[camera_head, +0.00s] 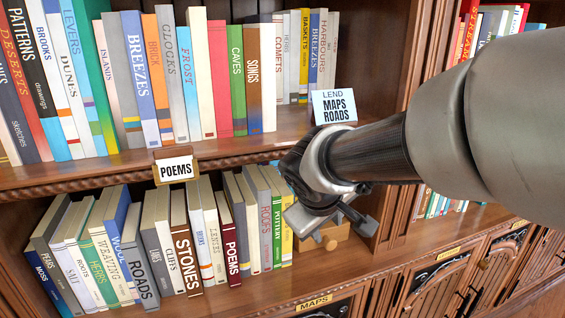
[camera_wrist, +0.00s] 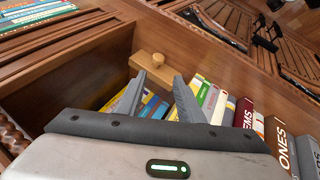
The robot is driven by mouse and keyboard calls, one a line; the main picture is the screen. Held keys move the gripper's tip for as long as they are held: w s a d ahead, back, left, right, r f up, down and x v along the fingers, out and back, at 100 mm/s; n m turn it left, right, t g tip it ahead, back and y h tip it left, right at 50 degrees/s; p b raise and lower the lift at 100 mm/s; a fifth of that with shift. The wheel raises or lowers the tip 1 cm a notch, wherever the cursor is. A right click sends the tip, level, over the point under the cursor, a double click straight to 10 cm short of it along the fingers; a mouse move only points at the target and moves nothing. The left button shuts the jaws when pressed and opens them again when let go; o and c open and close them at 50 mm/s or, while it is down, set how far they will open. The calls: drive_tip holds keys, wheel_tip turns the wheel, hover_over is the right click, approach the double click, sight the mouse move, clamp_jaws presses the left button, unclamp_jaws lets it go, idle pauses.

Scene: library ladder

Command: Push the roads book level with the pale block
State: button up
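The pale block (camera_head: 328,238) is light wood with a round knob and sits at the right end of that shelf. It also shows in the wrist view (camera_wrist: 150,66). My gripper (camera_head: 332,222) is in front of the block, well right of the roads book. In the wrist view its two fingers (camera_wrist: 160,76) are apart with nothing held between them.
Between block and roads book stand several books, including a maroon Poems (camera_head: 231,240) and a brown Stones (camera_head: 186,257). The upper shelf holds a Poems label (camera_head: 176,169) and a Lend Maps Roads sign (camera_head: 334,107). A carved upright (camera_head: 392,205) bounds the shelf on the right.

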drive_tip(key=b, duration=0.2)
approach(331, 244)
drive_tip(key=x, duration=0.2)
drive_tip(key=shift+w+f, duration=0.1)
drive_tip(key=shift+f, duration=0.3)
drive_tip(key=shift+b+x, duration=0.8)
drive_tip(key=shift+x, duration=2.4)
drive_tip(key=shift+w+r, duration=0.1)
drive_tip(key=shift+r, duration=0.05)
clamp_jaws()
